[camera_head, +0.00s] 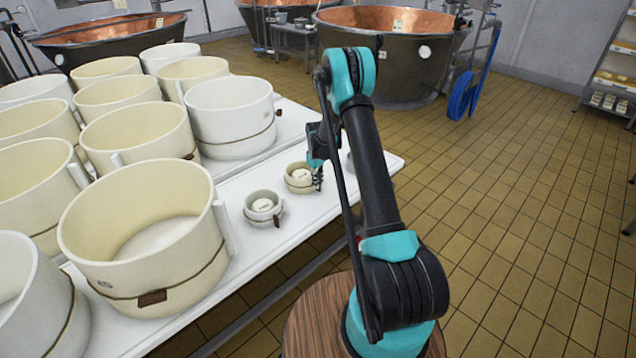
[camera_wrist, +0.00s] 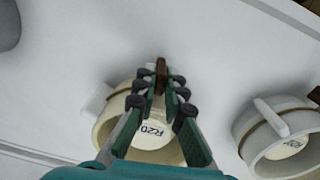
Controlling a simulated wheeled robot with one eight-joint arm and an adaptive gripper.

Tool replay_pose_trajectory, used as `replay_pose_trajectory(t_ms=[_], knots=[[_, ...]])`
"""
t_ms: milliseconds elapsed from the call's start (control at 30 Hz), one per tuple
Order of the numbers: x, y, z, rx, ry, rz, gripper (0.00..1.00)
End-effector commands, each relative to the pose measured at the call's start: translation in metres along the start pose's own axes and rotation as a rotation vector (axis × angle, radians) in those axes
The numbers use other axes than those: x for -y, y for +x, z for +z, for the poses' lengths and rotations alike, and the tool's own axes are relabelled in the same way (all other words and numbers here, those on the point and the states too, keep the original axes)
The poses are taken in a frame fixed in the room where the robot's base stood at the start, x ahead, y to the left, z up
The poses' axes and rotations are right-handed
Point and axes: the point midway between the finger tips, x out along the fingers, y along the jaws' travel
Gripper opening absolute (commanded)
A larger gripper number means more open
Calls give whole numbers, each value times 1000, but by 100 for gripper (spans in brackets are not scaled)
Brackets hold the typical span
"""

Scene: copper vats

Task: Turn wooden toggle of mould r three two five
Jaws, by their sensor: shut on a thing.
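My gripper (camera_head: 318,186) is over the white table at a small cream mould (camera_head: 292,186). In the wrist view, my gripper (camera_wrist: 161,84) is shut on a brown wooden toggle (camera_wrist: 161,68) at that mould's side. The same mould (camera_wrist: 104,128) lies under the fingers, which partly cover its label; I read "R20" on it. In the head view this second mould (camera_head: 250,207) stands left of my gripper, with a dark toggle (camera_head: 277,221). I cannot read "R325" anywhere.
Large cream moulds (camera_head: 140,225) crowd the left of the white table (camera_head: 245,240); the nearest has a brown toggle (camera_head: 152,298). A grey object (camera_wrist: 8,25) shows at the wrist view's corner. Copper vats (camera_head: 395,55) stand behind.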

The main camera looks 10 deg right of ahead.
Motion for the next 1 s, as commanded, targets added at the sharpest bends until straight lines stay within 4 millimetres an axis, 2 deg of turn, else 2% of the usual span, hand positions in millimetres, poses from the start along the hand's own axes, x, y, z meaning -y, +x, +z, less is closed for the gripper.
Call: replay_pose_trajectory(t_ms=[267, 700, 1000], knots=[[6, 0, -1, -1, -3, 155, 0], [16, 4, -1, -2, -4, 554, 0], [19, 8, -1, -1, -3, 766, 0]])
